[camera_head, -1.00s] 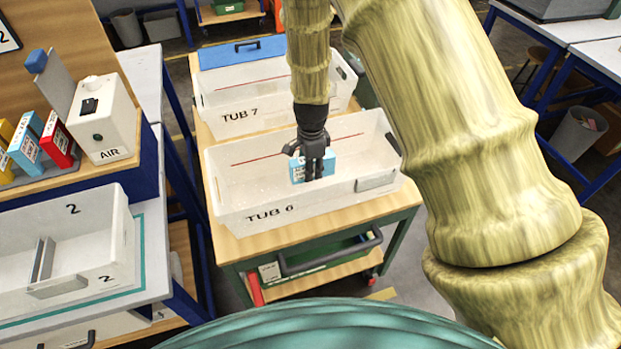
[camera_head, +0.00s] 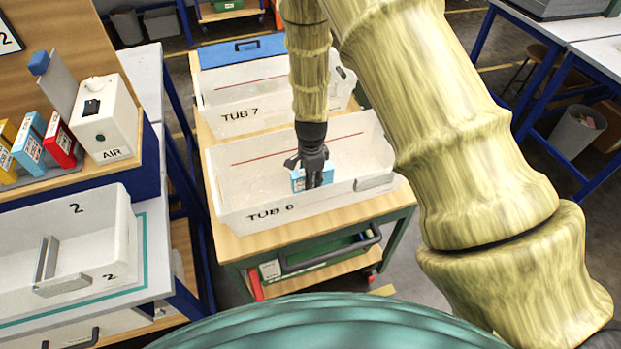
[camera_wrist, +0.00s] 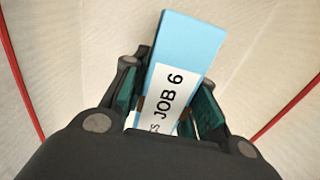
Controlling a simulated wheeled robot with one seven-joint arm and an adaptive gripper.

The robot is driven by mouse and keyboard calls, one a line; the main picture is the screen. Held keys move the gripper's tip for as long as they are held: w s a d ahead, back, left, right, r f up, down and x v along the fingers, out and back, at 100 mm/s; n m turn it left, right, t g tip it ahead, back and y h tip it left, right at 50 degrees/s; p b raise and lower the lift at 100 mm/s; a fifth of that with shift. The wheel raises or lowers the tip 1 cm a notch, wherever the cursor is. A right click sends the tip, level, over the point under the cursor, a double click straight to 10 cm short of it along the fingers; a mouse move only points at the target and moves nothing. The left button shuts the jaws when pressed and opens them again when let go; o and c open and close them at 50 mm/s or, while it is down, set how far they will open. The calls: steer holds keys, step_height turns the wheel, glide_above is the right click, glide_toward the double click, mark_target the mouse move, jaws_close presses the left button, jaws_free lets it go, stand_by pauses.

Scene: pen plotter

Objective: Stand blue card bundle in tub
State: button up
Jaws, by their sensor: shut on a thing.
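The blue card bundle (camera_head: 298,180) is a light blue block with a white label. In the wrist view the bundle (camera_wrist: 190,45) shows the label "JOB 6" and sits between the two fingers. My gripper (camera_head: 316,184) is shut on it, inside the white tub marked TUB 6 (camera_head: 235,203). The bundle is low in the tub, near its middle. I cannot tell whether its lower edge touches the tub floor. The tub's pale inside with red lines fills the wrist view.
A second white tub marked TUB 7 (camera_head: 225,97) stands behind on the same wooden-topped cart (camera_head: 245,242). At the left are a tub marked 2 (camera_head: 110,235), a white AIR box (camera_head: 105,120), and yellow, blue and red bundles (camera_head: 62,143) in a rack.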

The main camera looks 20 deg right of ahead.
steer(key=shift+f, duration=0.1)
steer(key=o, duration=1.1)
steer(key=shift+r, duration=0.2)
steer(key=shift+r+b, duration=1.7)
steer(key=shift+r, duration=4.2)
